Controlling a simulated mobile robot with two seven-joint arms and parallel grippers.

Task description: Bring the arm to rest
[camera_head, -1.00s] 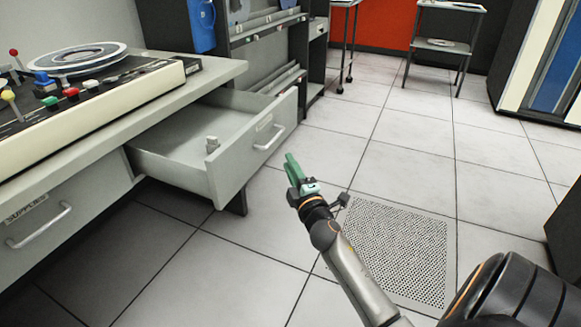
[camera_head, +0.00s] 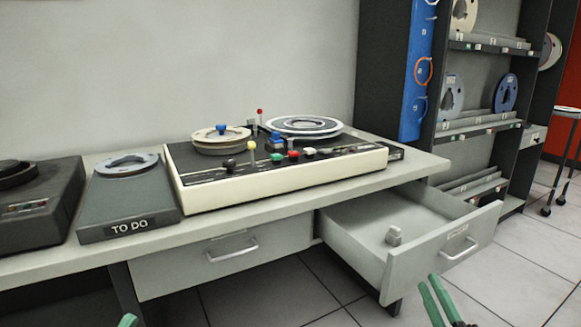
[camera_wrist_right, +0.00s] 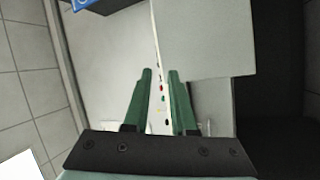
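My right gripper (camera_head: 429,282) shows at the bottom right of the head view, in front of the open drawer (camera_head: 400,262). Its two green fingers are apart. In the right wrist view the same gripper (camera_wrist_right: 160,74) has a gap between its fingers and nothing held there. Only a green tip of my left gripper (camera_head: 128,321) shows at the bottom edge of the head view, so its opening is hidden.
The desk (camera_head: 250,218) carries a tape console (camera_head: 290,190), a TO DO box (camera_head: 128,205) and a dark device (camera_head: 38,215). A closed drawer (camera_head: 200,268) is left of the open one. Shelves with reels (camera_head: 490,123) stand at right. Floor is free at the lower right.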

